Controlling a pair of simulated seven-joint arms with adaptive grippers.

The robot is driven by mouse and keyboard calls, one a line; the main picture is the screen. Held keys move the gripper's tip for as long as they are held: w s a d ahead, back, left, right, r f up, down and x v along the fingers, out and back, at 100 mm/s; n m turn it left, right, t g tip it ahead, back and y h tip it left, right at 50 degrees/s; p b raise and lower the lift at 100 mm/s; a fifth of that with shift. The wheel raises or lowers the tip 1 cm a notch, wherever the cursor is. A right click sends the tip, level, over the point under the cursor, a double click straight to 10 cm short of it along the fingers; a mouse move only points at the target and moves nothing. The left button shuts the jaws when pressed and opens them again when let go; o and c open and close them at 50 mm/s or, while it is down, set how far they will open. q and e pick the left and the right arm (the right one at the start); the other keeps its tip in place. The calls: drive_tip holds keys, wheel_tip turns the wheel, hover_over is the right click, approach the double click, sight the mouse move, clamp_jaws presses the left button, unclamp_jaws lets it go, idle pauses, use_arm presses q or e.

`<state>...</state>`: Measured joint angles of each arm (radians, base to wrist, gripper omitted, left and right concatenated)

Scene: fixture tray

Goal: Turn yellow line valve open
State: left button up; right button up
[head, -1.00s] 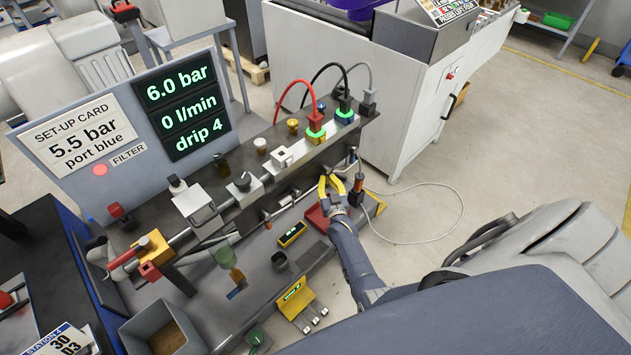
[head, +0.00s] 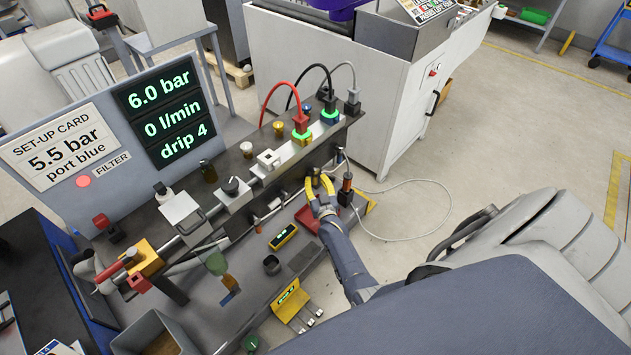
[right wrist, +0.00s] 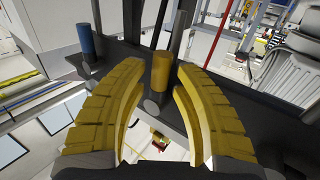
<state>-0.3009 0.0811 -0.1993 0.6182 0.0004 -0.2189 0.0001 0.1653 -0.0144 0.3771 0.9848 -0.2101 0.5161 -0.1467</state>
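My right gripper (head: 319,182) is open at the right end of the dark fixture, its yellow fingers pointing at the rail. In the right wrist view, a small yellow cylinder (right wrist: 162,71) stands upright between the two curved fingers (right wrist: 156,85), with visible gaps on both sides. It looks like the yellow valve's handle; its turn position cannot be told. In the head view this spot is small and partly covered by the fingers. A blue cylinder (right wrist: 86,40) stands farther left in the wrist view. My left gripper is not in view.
An orange-handled tool (head: 347,182) stands just right of my right gripper. Plugs with green rings (head: 301,133) and hoses rise behind it. A red tray (head: 307,217) lies below. The display (head: 168,115) reads 6.0 bar, 0 l/min, drip 4. A white cable lies on the floor.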

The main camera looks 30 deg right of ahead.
drive_tip(key=v, duration=1.1)
drive_tip(key=shift+s+a, duration=0.2)
drive_tip(key=shift+s, duration=0.15)
drive_tip(key=s+a+f+n+g+y, duration=0.1)
drive_tip(key=s+a+f+g+y, duration=0.2)
drive_tip(key=s+f, duration=0.45)
drive_tip(key=s+a+f+n+g+y, duration=0.1)
drive_tip(key=s+a+f+n+g, duration=0.25)
drive_tip(key=f, duration=0.75)
drive_tip(key=s+a+f+m+g+y, duration=0.1)
drive_tip(key=s+a+f+g, duration=0.1)
drive_tip(key=s+a+f, duration=0.55)
drive_tip(key=s+f+n+g, duration=0.1)
drive_tip(key=s+f, duration=0.3)
drive_tip(key=s, duration=0.6)
drive_tip(key=s+d+f+n+g, duration=0.1)
drive_tip(key=s+f+g, duration=0.3)
drive_tip(key=s, duration=0.6)
drive_tip(key=s+d+f+n+g+y, duration=0.1)
drive_tip(key=s+f, duration=0.4)
drive_tip(key=s, duration=0.5)
drive_tip(key=shift+s+n+g, duration=0.15)
drive_tip(key=shift+n+g, duration=0.4)
drive_tip(key=shift+g, duration=0.1)
